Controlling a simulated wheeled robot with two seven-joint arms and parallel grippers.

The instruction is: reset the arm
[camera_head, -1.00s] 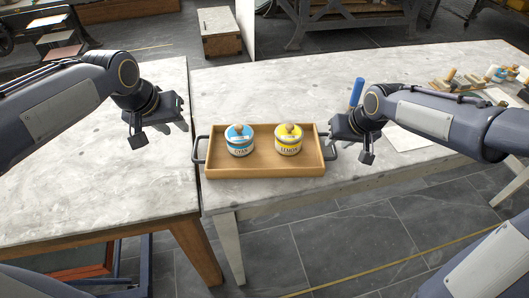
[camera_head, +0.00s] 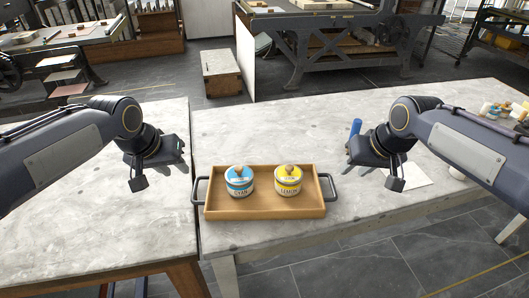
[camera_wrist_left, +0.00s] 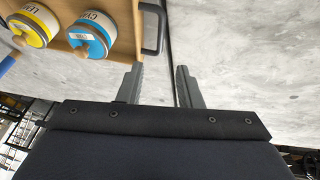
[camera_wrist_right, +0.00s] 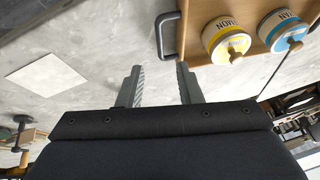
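My left gripper (camera_head: 172,168) hangs above the left table, left of the wooden tray (camera_head: 265,213). In the left wrist view its two fingers (camera_wrist_left: 160,86) are apart with nothing between them. My right gripper (camera_head: 362,166) is above the right table, right of the tray. In the right wrist view its fingers (camera_wrist_right: 160,86) are apart and empty. The tray has dark handles at both ends and rests on the right table. It holds a blue-labelled cyan jar (camera_head: 239,181) and a yellow-labelled lemon jar (camera_head: 288,180), both upright with wooden knobs.
A blue upright object (camera_head: 355,128) stands behind my right gripper. A white sheet (camera_head: 408,175) lies on the right table (camera_head: 300,130). Tools and small jars (camera_head: 505,112) sit at its far right. The left table (camera_head: 70,235) is mostly bare. Heavy shop machines stand behind.

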